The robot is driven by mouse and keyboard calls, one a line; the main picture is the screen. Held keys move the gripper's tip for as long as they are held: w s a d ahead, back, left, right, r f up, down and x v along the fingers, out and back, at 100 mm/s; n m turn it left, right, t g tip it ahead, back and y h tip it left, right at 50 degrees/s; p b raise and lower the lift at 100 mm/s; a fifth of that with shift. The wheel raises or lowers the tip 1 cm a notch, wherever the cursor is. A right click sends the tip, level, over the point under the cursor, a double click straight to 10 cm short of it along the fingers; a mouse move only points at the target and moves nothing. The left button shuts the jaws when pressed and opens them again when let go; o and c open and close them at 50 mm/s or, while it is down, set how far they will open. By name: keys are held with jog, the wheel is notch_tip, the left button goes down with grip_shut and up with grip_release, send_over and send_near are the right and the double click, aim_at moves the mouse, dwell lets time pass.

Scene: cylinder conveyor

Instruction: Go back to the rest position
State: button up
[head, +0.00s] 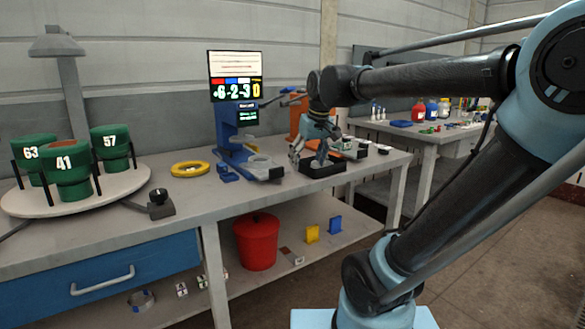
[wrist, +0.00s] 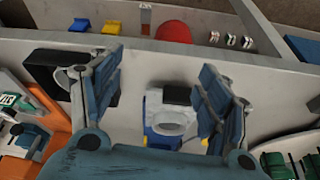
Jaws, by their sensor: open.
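My gripper (head: 309,154) hangs at the end of my arm over the workbench (head: 225,192). It is above or close to a black tray (head: 322,169), next to the blue machine (head: 233,140). In the wrist view my gripper (wrist: 162,62) has its two fingers spread wide, with nothing held between them. The blue machine's grey ring-shaped part (wrist: 172,121) shows between the fingers, and the black tray (wrist: 45,68) lies partly behind the left finger.
Green cylinders, one marked 41 (head: 66,172), stand on a round platform (head: 120,185) at left. A yellow ring (head: 189,169) lies on the bench. An orange machine (head: 299,118) stands behind my gripper. A red bin (head: 256,242) is on the lower shelf. Another table (head: 427,133) stands behind right.

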jog(key=s+d+f+m+h, duration=0.1)
jog(key=s+d+f+m, duration=0.1)
jog(key=s+d+f, duration=0.5)
jog(key=s+d+f+m+g, duration=0.1)
jog(key=s+d+f+m, duration=0.2)
jog(key=s+d+f, duration=0.4)
jog(key=s+f, duration=0.3)
jog(key=f, duration=0.4)
jog(key=shift+d+h, duration=0.4)
